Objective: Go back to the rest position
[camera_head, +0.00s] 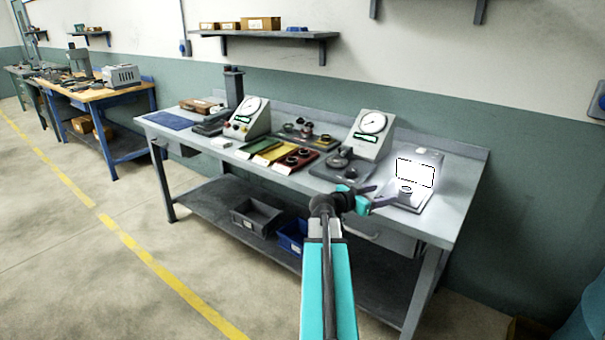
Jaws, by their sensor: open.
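My gripper (379,197) is at the end of my teal arm, which reaches forward from the bottom of the head view. It is in front of the right part of the grey workbench (455,205), near the front edge. Its fingers are spread and I see nothing between them. The fingertips point right, towards a small device with a bright white screen (415,172). I cannot tell the exact gap between the gripper and the bench top.
Two dial gauges (372,123) (249,107) stand on the bench. Red and yellow trays (279,165) with dark rings lie between them. A grey bin (257,216) and a blue bin (292,236) sit on the lower shelf. Open floor (80,260) lies left, with a yellow line.

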